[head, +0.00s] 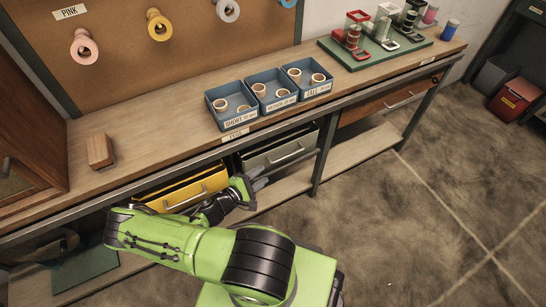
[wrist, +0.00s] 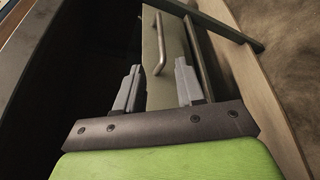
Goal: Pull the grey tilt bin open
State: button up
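The grey tilt bin (head: 278,151) hangs under the workbench, right of the yellow bin, with a metal bar handle across its front. In the wrist view the grey bin (wrist: 163,82) lies ahead, and its handle (wrist: 159,45) stands beyond the fingertips, between their lines. My gripper (wrist: 158,82) is open, its two grey fingers wide apart with nothing between them. In the head view my gripper (head: 262,178) is just in front of and below the grey bin's left part, apart from the handle.
A yellow bin (head: 185,190) is left of the grey one, close to my wrist. The workbench (head: 180,140) overhangs the bins and carries blue trays (head: 232,120). A dark leg (head: 325,155) stands right of the grey bin. A lower shelf (head: 285,187) runs beneath. Open floor lies in front.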

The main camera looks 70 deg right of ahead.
aim_at(284, 158)
jog(key=b+x, duration=0.3)
jog(key=x, duration=1)
jog(key=shift+s+d+f, duration=0.15)
jog(key=shift+d, duration=0.1)
jog(key=shift+c, duration=0.3)
grip_shut()
